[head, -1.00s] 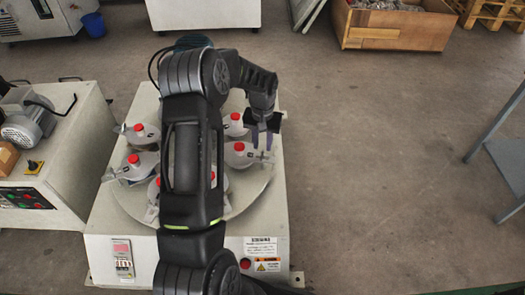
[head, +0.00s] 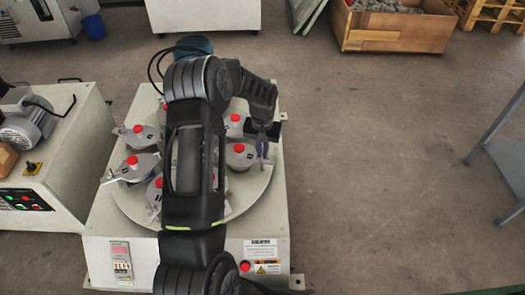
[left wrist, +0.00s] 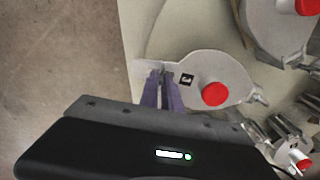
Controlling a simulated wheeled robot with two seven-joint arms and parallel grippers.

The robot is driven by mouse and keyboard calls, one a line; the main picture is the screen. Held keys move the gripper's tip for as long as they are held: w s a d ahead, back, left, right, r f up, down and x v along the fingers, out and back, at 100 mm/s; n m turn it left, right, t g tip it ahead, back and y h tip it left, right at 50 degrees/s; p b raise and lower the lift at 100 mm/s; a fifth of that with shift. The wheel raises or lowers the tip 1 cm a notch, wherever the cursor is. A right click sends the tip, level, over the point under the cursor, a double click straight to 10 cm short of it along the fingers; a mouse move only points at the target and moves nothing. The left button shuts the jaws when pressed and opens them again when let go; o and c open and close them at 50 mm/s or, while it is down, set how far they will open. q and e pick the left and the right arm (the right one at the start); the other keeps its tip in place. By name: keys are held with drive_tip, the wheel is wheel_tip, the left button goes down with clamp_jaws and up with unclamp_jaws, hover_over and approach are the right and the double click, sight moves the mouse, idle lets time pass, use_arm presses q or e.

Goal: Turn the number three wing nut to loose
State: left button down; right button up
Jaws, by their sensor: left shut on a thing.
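A grey jar lid with a red knob (head: 239,148) sits at the right of the round turntable (head: 257,190). In the left wrist view the same lid (left wrist: 225,68) has a small black number label (left wrist: 187,80), too small to read surely. My left gripper (head: 262,155) reaches down at the lid's right end. In the left wrist view its purple fingers (left wrist: 163,78) are close together on the wing nut there, which they mostly hide. My right gripper is not in view.
Several similar jars with red knobs, such as one at the left (head: 132,160), stand on the turntable. My arm hides its middle. A control cabinet (head: 60,195) stands at the left. The floor at the right is clear up to a grey table (head: 505,160).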

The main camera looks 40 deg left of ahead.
use_arm(q)
drive_tip(key=shift+n, duration=0.5)
idle(0.3)
drive_tip(key=n+p, duration=0.1)
drive_tip(key=n, duration=0.2)
drive_tip(key=shift+n, duration=0.4)
drive_tip(key=n+p, duration=0.1)
drive_tip(key=n, duration=0.3)
drive_tip(key=shift+s+a+r, duration=0.1)
drive_tip(key=n+p, duration=0.2)
drive_tip(key=n, duration=0.2)
drive_tip(key=shift+s, duration=0.1)
drive_tip(key=n+p, duration=0.1)
drive_tip(key=n, duration=0.4)
drive_tip(key=shift+s+p, duration=0.1)
drive_tip(key=shift+p, duration=0.25)
drive_tip(key=c, duration=1.6)
unclamp_jaws()
drive_tip(key=shift+o, duration=0.2)
